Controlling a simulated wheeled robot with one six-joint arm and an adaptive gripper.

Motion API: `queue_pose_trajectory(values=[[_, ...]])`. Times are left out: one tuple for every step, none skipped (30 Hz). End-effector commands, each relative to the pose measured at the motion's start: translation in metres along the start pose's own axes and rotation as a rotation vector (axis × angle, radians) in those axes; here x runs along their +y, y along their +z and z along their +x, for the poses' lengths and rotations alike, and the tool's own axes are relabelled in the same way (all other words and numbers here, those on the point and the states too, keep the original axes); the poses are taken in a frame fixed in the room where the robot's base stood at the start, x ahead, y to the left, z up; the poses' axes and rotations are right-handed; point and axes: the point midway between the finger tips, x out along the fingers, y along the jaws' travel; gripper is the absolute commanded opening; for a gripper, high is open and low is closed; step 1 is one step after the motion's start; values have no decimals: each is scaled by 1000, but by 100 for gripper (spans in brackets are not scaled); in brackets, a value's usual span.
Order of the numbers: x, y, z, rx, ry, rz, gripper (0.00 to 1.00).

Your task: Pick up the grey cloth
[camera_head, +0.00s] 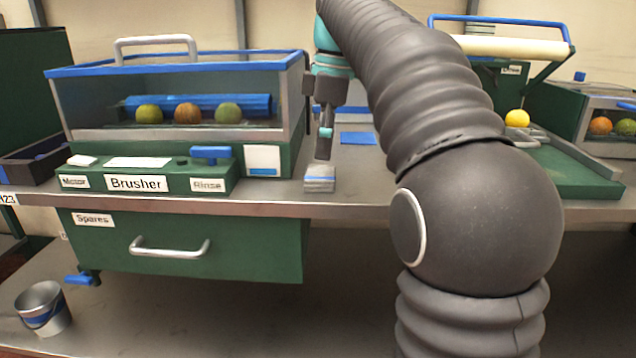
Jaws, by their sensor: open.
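A small folded grey cloth (320,183) with a blue band lies on the metal bench top near its front edge, right of the brusher machine. My gripper (323,148) hangs down just above the cloth, its fingers pointing at it. The gripper is open and holds nothing that I can see. A narrow gap seems to show between fingertips and cloth. The fingers are seen nearly edge-on, so their spread is hard to make out.
The brusher (175,110), with a glass front and several fruits inside, stands close on the left. A blue pad (358,138) lies behind. A green tray (570,170) is at the right. A metal bucket (43,308) sits on the lower shelf.

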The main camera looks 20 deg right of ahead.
Motion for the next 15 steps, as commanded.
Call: queue_pose_trajectory(values=[[-1,0,7,0,0,0,100],[-1,1,11,0,0,0,100],[-2,1,17,0,-2,0,100],[-2,1,22,0,-1,1,100],[-3,1,26,0,-1,1,100],[-3,2,32,0,-1,1,100],[-3,2,35,0,-1,1,100],[-3,1,39,0,-1,1,100],[-3,1,42,0,0,1,100],[-3,1,45,0,-1,1,100],[-3,1,47,0,-1,1,100],[-3,1,48,0,0,1,100],[-3,1,49,0,0,1,100],[-3,1,49,0,1,1,100],[-3,1,49,0,1,1,100]])
